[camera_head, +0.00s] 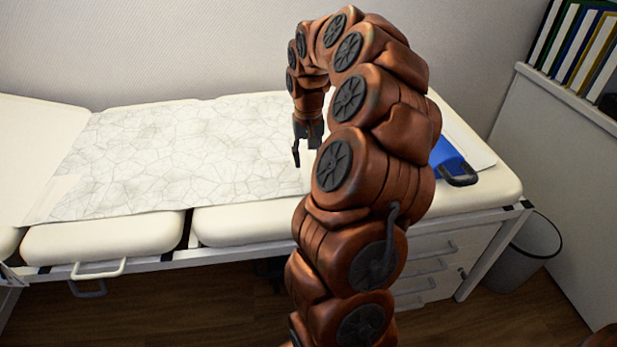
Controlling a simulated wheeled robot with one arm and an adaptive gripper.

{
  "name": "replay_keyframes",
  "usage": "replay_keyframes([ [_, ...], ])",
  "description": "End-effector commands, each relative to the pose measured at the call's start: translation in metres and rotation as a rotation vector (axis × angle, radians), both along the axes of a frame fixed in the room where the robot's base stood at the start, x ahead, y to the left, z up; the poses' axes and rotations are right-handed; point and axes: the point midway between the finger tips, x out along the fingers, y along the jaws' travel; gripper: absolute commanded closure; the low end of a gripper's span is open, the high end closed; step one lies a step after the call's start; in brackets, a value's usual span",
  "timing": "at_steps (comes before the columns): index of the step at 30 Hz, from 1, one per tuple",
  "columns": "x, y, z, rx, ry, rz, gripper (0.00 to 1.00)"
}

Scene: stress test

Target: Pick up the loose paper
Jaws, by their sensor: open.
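A large pale paper sheet with a grey crackle pattern (180,155) lies spread over the white padded couch (105,238). A plain pale area continues at its right, partly behind my arm; I cannot tell whether it is a separate sheet. My gripper (305,152) points down over the right part of the patterned sheet. It is open, with one dark finger clearly visible at its left and nothing seen between the fingers. I cannot tell its exact height above the sheet. My copper-coloured arm hides the middle right of the couch.
A blue object (447,156) and a black loop-shaped thing (460,176) lie at the couch's right end. A bin (527,252) stands on the floor at right. Binders (580,45) stand on a white cabinet (560,135). A wall runs behind the couch.

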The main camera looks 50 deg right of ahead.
Motion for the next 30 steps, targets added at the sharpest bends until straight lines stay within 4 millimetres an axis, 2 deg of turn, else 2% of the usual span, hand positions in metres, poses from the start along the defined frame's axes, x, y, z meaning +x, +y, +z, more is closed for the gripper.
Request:
replay_keyframes([
  [12,-0.001,-0.002,-0.046,0.0,-0.001,0.002,0.54],
  [20,-0.001,-0.002,-0.049,0.0,-0.002,0.001,0.55],
  [30,-0.001,-0.002,-0.049,0.0,-0.001,0.001,0.91],
])
